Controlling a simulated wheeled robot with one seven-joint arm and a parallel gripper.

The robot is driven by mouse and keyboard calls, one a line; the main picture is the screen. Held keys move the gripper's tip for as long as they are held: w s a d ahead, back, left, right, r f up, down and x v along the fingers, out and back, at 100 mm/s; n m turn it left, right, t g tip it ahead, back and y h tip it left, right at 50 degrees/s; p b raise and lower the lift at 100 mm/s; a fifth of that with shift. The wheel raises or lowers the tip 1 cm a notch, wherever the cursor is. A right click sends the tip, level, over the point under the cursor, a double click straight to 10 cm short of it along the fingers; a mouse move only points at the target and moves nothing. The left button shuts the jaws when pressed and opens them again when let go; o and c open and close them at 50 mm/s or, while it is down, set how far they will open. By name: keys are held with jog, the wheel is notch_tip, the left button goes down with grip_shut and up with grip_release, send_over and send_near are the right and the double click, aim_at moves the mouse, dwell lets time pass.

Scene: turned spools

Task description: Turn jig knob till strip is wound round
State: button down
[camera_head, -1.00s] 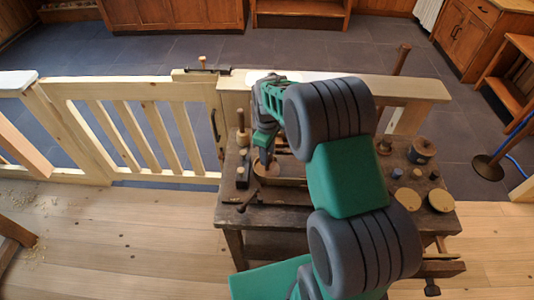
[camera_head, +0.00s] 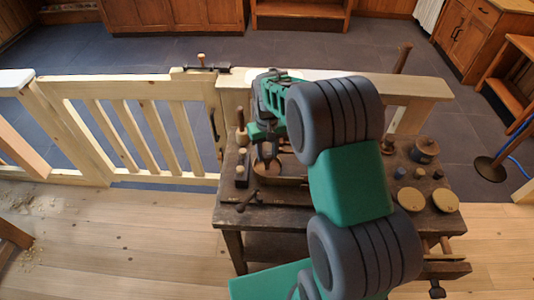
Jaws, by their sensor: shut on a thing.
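The jig (camera_head: 292,181) is a low wooden block on the dark workbench (camera_head: 290,215), partly hidden behind my arm. A round brown piece at its left end, which looks like the jig knob (camera_head: 262,170), sits under my gripper (camera_head: 267,160). My gripper points down with its fingers shut on the knob's top. The strip cannot be made out; my arm covers much of the jig's right side.
Pale discs (camera_head: 411,199) and a spool (camera_head: 425,150) stand on the right. A wooden fence (camera_head: 135,90) runs behind the bench.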

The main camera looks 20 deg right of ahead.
jog(key=m+b, duration=0.1)
jog(key=m, duration=1)
jog(key=shift+b, duration=0.4)
jog(key=m, duration=0.3)
jog(key=shift+m, duration=0.3)
jog(key=m, duration=0.3)
jog(key=shift+m+b, duration=0.3)
jog(key=shift+b, duration=0.05)
jog(key=m, duration=0.3)
jog(key=shift+m, duration=0.3)
jog(key=m, duration=0.6)
jog(key=shift+b, duration=0.3)
jog(key=shift+w, duration=0.1)
jog(key=c, duration=0.9)
grip_release()
